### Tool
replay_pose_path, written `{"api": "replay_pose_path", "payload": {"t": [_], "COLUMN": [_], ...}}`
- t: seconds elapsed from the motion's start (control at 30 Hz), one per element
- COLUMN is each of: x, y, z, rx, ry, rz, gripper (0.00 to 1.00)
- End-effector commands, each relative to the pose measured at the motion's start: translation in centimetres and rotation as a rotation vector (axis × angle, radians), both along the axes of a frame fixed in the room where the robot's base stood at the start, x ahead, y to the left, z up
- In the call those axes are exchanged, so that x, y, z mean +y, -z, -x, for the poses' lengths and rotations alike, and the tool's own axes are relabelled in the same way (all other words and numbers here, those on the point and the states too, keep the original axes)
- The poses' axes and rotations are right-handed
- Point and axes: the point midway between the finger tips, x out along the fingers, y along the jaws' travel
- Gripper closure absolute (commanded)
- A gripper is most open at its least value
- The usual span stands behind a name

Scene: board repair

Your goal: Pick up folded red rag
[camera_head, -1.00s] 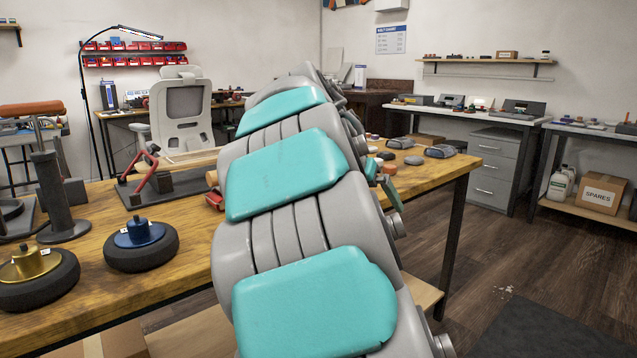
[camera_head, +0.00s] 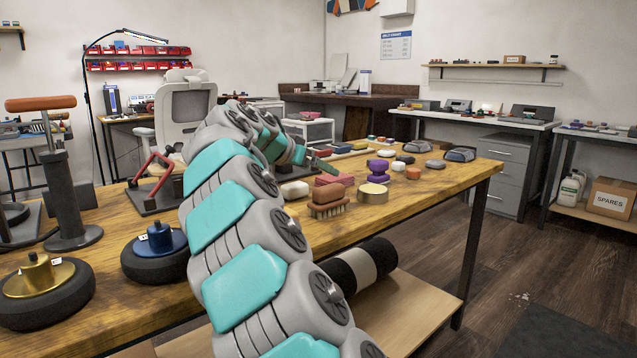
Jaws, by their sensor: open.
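A folded red rag (camera_head: 336,179) lies on the wooden workbench (camera_head: 440,183), behind a wooden brush (camera_head: 328,203). My arm reaches over the bench from the lower front.
A purple item (camera_head: 378,171), a gold tin (camera_head: 373,193) and a white bar (camera_head: 294,190) sit close to the rag. Sanding discs and pucks lie farther right. Polishing wheels (camera_head: 155,255) and a red-handled tool (camera_head: 155,175) stand at the left. The bench's right front is clear.

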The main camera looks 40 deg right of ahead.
Motion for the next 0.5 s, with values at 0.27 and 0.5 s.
{"api": "replay_pose_path", "payload": {"t": [0.27, 0.5], "x": [-2.2, -4.9], "y": [1.3, 2.8], "z": [-0.5, -1.1], "rx": [0.004, 0.003], "ry": [0.003, 0.004], "rz": [-0.003, -0.003], "gripper": [0.00, 0.00]}}
